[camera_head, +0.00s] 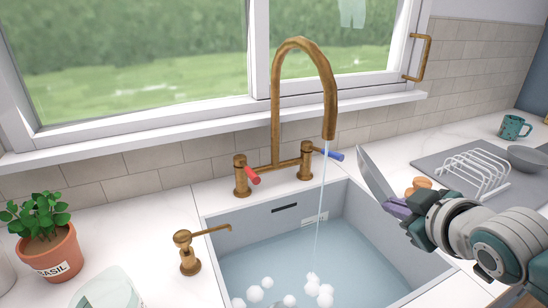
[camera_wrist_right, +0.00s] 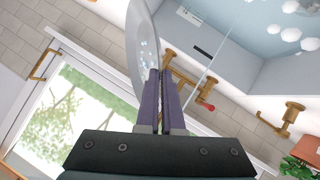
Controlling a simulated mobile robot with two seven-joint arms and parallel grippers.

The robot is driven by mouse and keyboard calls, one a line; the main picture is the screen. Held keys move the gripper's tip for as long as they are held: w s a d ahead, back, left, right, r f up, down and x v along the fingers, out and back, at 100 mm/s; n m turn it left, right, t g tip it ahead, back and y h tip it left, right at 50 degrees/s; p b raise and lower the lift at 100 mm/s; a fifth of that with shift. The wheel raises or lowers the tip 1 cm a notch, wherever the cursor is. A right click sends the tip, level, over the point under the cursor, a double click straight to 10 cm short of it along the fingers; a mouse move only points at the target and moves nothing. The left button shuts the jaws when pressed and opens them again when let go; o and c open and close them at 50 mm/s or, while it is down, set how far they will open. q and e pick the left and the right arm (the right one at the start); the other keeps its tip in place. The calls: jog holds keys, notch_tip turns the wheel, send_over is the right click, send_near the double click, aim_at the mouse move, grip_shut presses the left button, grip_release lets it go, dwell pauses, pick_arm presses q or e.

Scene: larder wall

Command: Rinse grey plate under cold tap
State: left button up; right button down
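The grey plate (camera_head: 375,178) is tilted nearly on edge above the sink's right side; it also shows in the right wrist view (camera_wrist_right: 140,40), with small white foam spots on its face. My right gripper (camera_head: 400,207) is shut on its lower edge, the purple fingers (camera_wrist_right: 166,88) close together. The brass tap (camera_head: 300,50) runs a thin water stream (camera_head: 321,190) into the sink (camera_head: 210,232). The plate is right of the stream and appears apart from it. The tap has a blue handle (camera_head: 334,154) at right and a red handle (camera_head: 253,178) at left. My left gripper is out of view.
Water and several foam clumps (camera_head: 312,284) are in the sink. A brass soap dispenser (camera_head: 187,250) and basil pot (camera_head: 62,252) stand at left. At right are a white rack (camera_head: 474,172) on a grey mat (camera_head: 440,160), a grey bowl (camera_head: 528,159) and a teal mug (camera_head: 513,127).

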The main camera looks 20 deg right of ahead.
jog(key=s+d+r+p, duration=0.2)
jog(key=d+r+p, duration=0.2)
jog(key=shift+d+p, duration=0.25)
jog(key=shift+p, duration=0.15)
jog(key=shift+s+r, duration=0.1)
jog(key=shift+s, duration=0.1)
dwell(0.5)
